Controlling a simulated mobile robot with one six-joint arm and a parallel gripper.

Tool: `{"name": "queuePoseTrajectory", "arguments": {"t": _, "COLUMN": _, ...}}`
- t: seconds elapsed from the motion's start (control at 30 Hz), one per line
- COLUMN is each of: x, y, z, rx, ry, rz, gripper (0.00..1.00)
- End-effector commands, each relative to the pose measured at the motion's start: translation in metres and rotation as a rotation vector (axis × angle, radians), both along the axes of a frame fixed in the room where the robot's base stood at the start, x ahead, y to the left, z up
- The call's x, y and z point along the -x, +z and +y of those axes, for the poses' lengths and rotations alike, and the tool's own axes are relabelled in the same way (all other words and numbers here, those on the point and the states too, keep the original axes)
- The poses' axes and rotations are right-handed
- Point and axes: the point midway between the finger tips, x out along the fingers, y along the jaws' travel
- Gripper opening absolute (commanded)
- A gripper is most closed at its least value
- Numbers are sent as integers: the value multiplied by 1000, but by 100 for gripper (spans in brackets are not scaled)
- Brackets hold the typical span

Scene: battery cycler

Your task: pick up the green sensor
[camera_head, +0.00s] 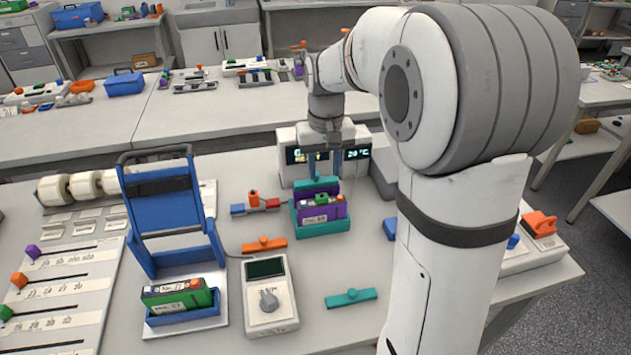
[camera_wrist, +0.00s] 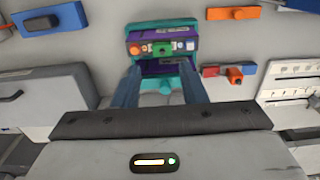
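A small green block (camera_head: 321,198) sits on top of a purple battery (camera_head: 318,213) in a teal holder (camera_head: 322,231); it also shows in the wrist view (camera_wrist: 162,48). A teal-green bar with a knob (camera_head: 351,297) lies flat at the table's front. I cannot tell for certain which of the two is the green sensor. My gripper (camera_head: 325,170) points down just behind the green block, over the back of the holder. In the wrist view its fingers (camera_wrist: 160,78) stand apart, with the holder's teal and purple back part below and between them. Contact is not clear.
A display unit (camera_head: 300,165) stands close behind the holder. A blue stand (camera_head: 165,215) with a green battery is at left. A handheld meter (camera_head: 268,300), an orange bar (camera_head: 264,244) and a red-blue piece (camera_head: 255,206) lie around. Table between meter and teal-green bar is clear.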

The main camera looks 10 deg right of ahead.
Motion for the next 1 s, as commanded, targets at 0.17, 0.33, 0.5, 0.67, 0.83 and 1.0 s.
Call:
{"name": "queuePoseTrajectory", "arguments": {"t": 0.17, "x": -6, "y": -14, "z": 0, "rx": 0, "ry": -1, "rz": 11, "gripper": 38}}
{"name": "queuePoseTrajectory", "arguments": {"t": 0.33, "x": -6, "y": -33, "z": 0, "rx": 0, "ry": -1, "rz": 10, "gripper": 38}}
{"name": "queuePoseTrajectory", "arguments": {"t": 0.5, "x": -5, "y": -57, "z": 3, "rx": 0, "ry": -1, "rz": 12, "gripper": 38}}
{"name": "queuePoseTrajectory", "arguments": {"t": 0.67, "x": -5, "y": -76, "z": 3, "rx": 0, "ry": -2, "rz": 9, "gripper": 38}}
{"name": "queuePoseTrajectory", "arguments": {"t": 0.83, "x": -5, "y": -80, "z": 2, "rx": 0, "ry": -2, "rz": 6, "gripper": 38}}
{"name": "queuePoseTrajectory", "arguments": {"t": 1.0, "x": -5, "y": -80, "z": 2, "rx": 0, "ry": -3, "rz": 6, "gripper": 32}}
